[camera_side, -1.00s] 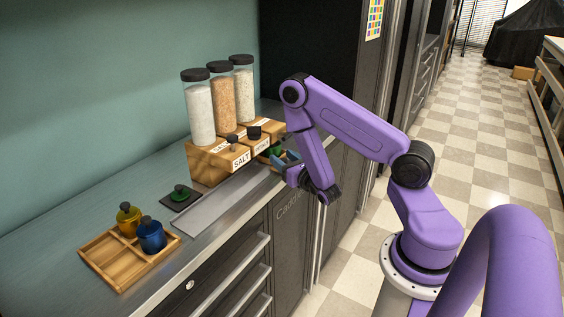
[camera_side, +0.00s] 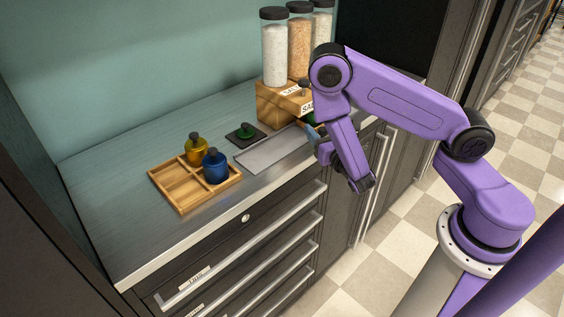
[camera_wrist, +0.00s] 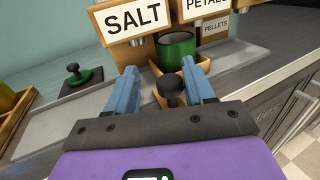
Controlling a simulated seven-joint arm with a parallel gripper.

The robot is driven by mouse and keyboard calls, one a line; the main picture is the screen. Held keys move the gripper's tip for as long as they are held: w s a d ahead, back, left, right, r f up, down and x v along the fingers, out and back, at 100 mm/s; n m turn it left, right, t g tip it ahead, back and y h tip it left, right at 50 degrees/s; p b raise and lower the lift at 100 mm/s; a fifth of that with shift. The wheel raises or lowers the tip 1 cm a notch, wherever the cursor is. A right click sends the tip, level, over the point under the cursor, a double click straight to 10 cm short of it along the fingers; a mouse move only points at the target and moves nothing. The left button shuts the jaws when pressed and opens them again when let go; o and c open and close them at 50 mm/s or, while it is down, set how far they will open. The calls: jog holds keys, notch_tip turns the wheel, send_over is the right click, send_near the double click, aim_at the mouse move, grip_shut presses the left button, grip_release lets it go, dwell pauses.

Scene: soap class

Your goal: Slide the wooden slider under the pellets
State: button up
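The wooden slider (camera_wrist: 158,75) shows in the wrist view as a shallow wooden tray with a dark round knob (camera_wrist: 170,92) at its near end. A green cup (camera_wrist: 177,50) sits on it, below and between the SALT (camera_wrist: 134,19) and PETALS (camera_wrist: 205,6) signs. The PELLETS sign (camera_wrist: 215,28) is farther right. My gripper (camera_wrist: 160,68) has its two blue fingers apart, one on each side of the knob. Any contact with the knob is unclear. In the side view my arm largely hides the slider, and only a bit of blue finger (camera_side: 312,135) shows.
The wooden dispenser stand (camera_side: 275,106) holds tall jars (camera_side: 274,55) against the wall. A grey metal strip (camera_side: 270,153) runs along the counter. A black pad with a green lid (camera_side: 246,131) and a divided wooden tray (camera_side: 180,187) with yellow and blue pots stand left.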

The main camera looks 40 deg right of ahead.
jog(key=a, duration=1)
jog(key=s+a, duration=0.1)
jog(key=a, duration=0.5)
jog(key=shift+s+a, duration=0.1)
jog(key=shift+s, duration=0.45)
jog(key=a+v, duration=0.1)
jog(key=v, duration=1.4)
jog(key=x, duration=1.7)
jog(key=shift+w, duration=0.15)
grip_shut()
